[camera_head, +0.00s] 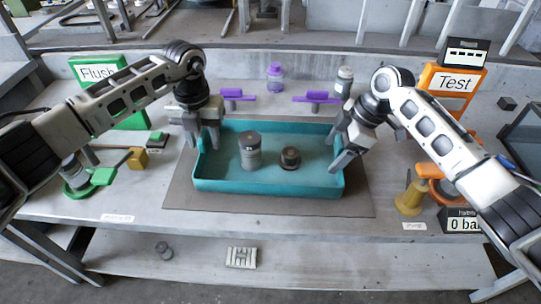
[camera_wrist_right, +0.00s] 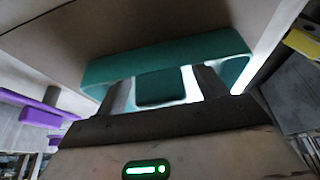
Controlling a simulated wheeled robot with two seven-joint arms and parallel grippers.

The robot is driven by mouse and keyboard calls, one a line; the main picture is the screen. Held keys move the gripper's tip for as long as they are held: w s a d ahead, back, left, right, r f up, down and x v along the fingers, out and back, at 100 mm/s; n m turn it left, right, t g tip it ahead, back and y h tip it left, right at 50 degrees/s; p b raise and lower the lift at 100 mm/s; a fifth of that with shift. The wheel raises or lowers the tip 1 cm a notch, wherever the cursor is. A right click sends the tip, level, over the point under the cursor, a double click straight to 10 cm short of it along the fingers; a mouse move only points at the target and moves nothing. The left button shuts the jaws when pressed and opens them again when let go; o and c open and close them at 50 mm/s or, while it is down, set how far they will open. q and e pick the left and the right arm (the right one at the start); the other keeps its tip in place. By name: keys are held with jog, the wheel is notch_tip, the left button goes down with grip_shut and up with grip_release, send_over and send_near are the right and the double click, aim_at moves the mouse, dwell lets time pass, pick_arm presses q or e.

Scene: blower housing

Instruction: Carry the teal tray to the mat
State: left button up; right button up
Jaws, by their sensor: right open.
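The teal tray (camera_head: 265,186) is at the middle of the table, over the grey-brown mat (camera_head: 270,206). A grey metal cylinder (camera_head: 250,152) and a short dark round part (camera_head: 290,158) stand in it. My left gripper (camera_head: 204,140) is at the tray's left end, its fingers apart; contact is unclear. My right gripper (camera_head: 340,148) is open at the tray's right end. In the right wrist view, its fingers (camera_wrist_right: 165,90) spread on either side of a teal piece of the tray (camera_wrist_right: 160,55). Whether the tray touches the mat is unclear.
Two purple holders (camera_head: 317,97) and a purple-capped jar (camera_head: 275,77) stand behind the tray. A green Flush sign (camera_head: 100,72) is at the left, an orange Test sign (camera_head: 453,82) at the right.

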aim_at(338, 141)
pick_arm(q)
jog(key=c, duration=0.7)
pick_arm(e)
jog(key=c, duration=0.7)
pick_arm(q)
grip_shut()
pick_arm(e)
jog(key=c, duration=0.6)
jog(key=shift+o, duration=0.2)
pick_arm(q)
jog(key=shift+r, duration=0.2)
pick_arm(e)
jog(key=shift+r, duration=0.2)
